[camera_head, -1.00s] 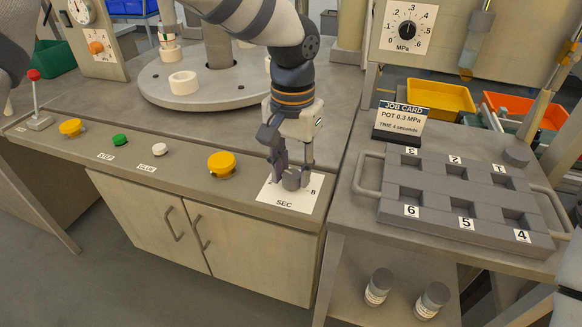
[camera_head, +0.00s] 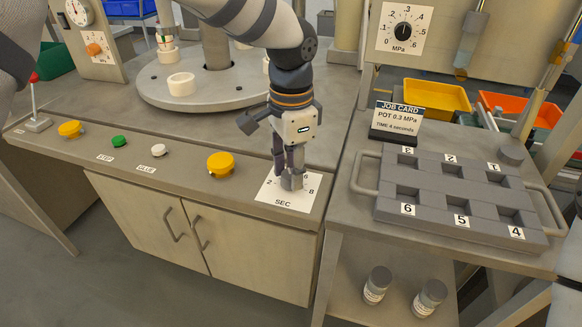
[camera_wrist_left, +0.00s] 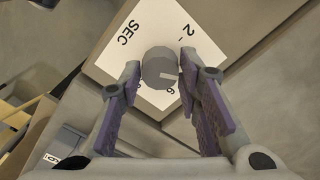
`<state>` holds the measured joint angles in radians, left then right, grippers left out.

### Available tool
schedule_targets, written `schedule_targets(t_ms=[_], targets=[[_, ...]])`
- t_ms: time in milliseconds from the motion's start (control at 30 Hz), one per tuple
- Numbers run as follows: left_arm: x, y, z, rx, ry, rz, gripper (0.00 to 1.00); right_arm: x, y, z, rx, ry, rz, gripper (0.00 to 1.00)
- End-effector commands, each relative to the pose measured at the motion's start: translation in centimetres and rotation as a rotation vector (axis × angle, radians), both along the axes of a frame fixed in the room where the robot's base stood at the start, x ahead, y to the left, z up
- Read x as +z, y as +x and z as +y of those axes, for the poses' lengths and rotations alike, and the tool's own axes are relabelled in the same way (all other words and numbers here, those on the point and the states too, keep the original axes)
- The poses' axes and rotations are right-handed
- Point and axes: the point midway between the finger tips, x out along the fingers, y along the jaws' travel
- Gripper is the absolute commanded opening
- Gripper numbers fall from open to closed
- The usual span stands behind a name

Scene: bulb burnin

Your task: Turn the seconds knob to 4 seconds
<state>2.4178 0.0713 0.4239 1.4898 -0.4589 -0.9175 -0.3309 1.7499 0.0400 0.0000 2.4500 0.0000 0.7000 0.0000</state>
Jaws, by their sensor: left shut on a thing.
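The grey seconds knob (camera_head: 292,182) stands on a white dial plate marked SEC (camera_head: 271,194) at the right end of the console front. My left gripper (camera_head: 287,172) points down over it, and its fingers are shut on the knob. In the left wrist view the knob (camera_wrist_left: 158,66) sits between the fingertips of the left gripper (camera_wrist_left: 159,73). Its pale pointer mark faces the right-hand finger, between the 2 and the 6. That finger covers the dial there, so the 4 is hidden. My right gripper is not in view.
A yellow button (camera_head: 220,164) is left of the dial, with white (camera_head: 158,150) and green (camera_head: 119,141) buttons further left. The job card (camera_head: 398,120) reads "TIME 4 seconds". A grey numbered rack (camera_head: 455,228) stands on the right-hand table.

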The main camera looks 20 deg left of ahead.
Motion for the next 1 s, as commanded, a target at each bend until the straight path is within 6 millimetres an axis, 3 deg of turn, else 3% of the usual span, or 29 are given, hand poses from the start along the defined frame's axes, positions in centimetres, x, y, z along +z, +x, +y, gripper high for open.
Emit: schedule_targets(t_ms=[533, 567, 633, 900, 1000], targets=[[0.01, 0.10, -0.07, -0.022, -0.002, -0.003, 0.03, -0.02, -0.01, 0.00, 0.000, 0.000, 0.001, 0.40], [0.01, 0.11, -0.07, -0.022, -0.002, -0.003, 0.36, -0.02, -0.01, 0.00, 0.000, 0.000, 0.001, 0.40], [0.01, 0.09, -0.06, -0.022, -0.002, -0.003, 0.51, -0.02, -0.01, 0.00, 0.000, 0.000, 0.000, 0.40], [0.03, 0.03, -0.04, -0.021, -0.001, -0.002, 0.51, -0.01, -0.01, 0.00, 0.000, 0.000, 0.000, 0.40], [0.87, 0.12, -0.06, -0.020, -0.001, -0.005, 0.51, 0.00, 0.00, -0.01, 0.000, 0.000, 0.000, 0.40]])
